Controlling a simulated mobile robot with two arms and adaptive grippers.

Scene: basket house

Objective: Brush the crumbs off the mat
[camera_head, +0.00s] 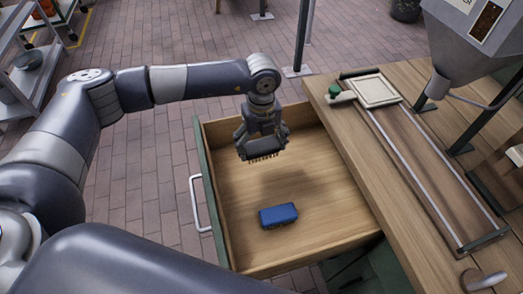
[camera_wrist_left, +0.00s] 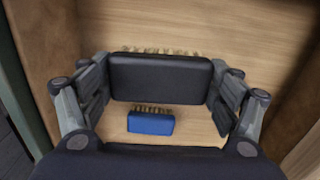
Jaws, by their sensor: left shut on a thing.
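My left gripper (camera_head: 261,138) is shut on a black brush (camera_wrist_left: 160,78) and holds it above the open drawer (camera_head: 234,222). The brush's pale bristles show along its far edge in the wrist view and point down in the head view. A blue brush (camera_head: 278,215) lies on the drawer floor, below and apart from the held brush; it also shows in the left wrist view (camera_wrist_left: 151,123). I cannot make out a mat or crumbs with certainty. My right gripper is not in view.
The wooden worktop (camera_head: 330,118) is to the right of the drawer, with a pale square board (camera_head: 377,91), a green-topped item (camera_head: 335,90) and a long railed strip (camera_head: 425,160). A grey hopper (camera_head: 470,45) stands above it. Most of the drawer floor is bare.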

